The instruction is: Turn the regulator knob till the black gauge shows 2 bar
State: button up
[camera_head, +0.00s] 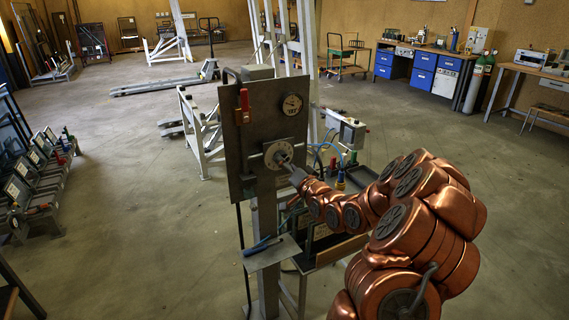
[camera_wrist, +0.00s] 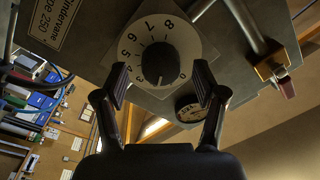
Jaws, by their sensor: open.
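The regulator knob (camera_wrist: 159,64) is dark and round, at the centre of a pale numbered dial (camera_wrist: 186,38) in the wrist view. The dial also shows on the grey upright panel (camera_head: 262,120) in the head view (camera_head: 270,150). My gripper (camera_wrist: 159,70) is open, with one finger on each side of the knob and visible gaps between.
A red-handled lever (camera_head: 244,102) is on the panel's left, also in the wrist view (camera_wrist: 284,84). A small shelf (camera_head: 271,254) with a blue-handled tool juts out below. A cart with bottles and tubing stands close behind right.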

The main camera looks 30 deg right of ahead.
jog(key=s, duration=0.6)
jog(key=shift+f, duration=0.15)
jog(key=shift+a, duration=0.1)
dwell(0.4)
jog(key=s+a+f+n+g, duration=0.3)
jog(key=a+g, duration=0.2)
jog(key=a, duration=0.1)
jog(key=s+a+f+n+g, duration=0.3)
jog(key=a+f+g, duration=0.1)
jog(key=a, duration=0.3)
jog(key=s+a+r+n+g, duration=0.1)
jog(key=s+a+g, duration=0.2)
jog(key=s, duration=0.8)
jog(key=s+a+r+n+g, duration=0.1)
jog(key=s+a+g, duration=0.3)
jog(key=s, duration=0.7)
jog(key=s+a+r+n+g+y, duration=0.1)
jog(key=s+a+r+g, duration=0.1)
jog(key=s+a+g, duration=0.2)
jog(key=s+a, duration=0.3)
jog(key=s, duration=0.5)
jog(key=shift+a+r+n, duration=0.15)
jog(key=shift+a+n, duration=0.15)
jog(key=shift+a, duration=0.05)
